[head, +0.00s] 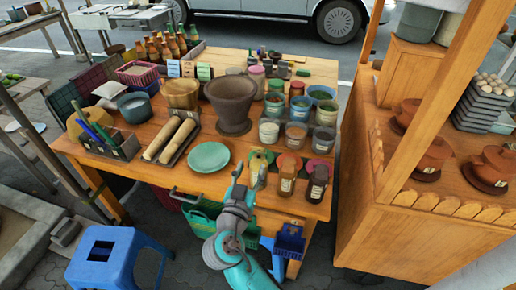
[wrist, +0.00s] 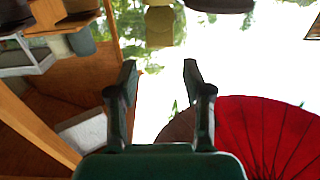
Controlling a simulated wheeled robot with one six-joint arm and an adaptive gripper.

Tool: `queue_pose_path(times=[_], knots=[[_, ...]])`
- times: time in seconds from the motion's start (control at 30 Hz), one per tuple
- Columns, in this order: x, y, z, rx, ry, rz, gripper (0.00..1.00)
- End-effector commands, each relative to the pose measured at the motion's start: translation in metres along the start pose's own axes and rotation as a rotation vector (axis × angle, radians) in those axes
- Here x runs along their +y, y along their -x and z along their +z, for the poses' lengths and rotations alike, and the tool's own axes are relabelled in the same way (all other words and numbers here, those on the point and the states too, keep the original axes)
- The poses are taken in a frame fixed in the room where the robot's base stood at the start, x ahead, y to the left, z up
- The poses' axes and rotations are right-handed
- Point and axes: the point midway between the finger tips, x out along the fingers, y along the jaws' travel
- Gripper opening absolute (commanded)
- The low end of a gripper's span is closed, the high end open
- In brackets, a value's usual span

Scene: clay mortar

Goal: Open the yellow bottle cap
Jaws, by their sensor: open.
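The yellow-capped bottle (head: 258,176) stands upright at the front edge of the wooden table (head: 225,181). It is the leftmost of a short row, beside an orange-capped bottle (head: 287,180) and a dark bottle with a pink cap (head: 317,184). Its yellow cap (head: 261,157) appears to be on top. My gripper (head: 238,172) is just left of this bottle in the head view, apart from it as far as I can tell. In the wrist view my gripper (wrist: 160,75) has its two fingers spread with nothing between them. No bottle shows in that view.
A green plate (head: 208,157) lies left of my gripper, and a dark mortar (head: 232,103) stands behind. Several jars crowd behind the bottles. A blue stool (head: 108,250) stands at the front left. A wooden counter (head: 400,213) stands to the right. A red umbrella (wrist: 265,135) shows in the wrist view.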

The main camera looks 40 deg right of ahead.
Motion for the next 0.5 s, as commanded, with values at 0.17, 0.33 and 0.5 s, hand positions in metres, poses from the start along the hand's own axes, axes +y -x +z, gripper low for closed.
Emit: queue_pose_path(times=[0.17,0.33,0.5], knots=[[0.001,-0.032,0.0,0.0,0.0,0.003,0.5],[0.001,-0.061,0.0,0.0,0.0,0.002,0.5],[0.0,-0.083,0.0,0.0,0.001,0.0,0.5]])
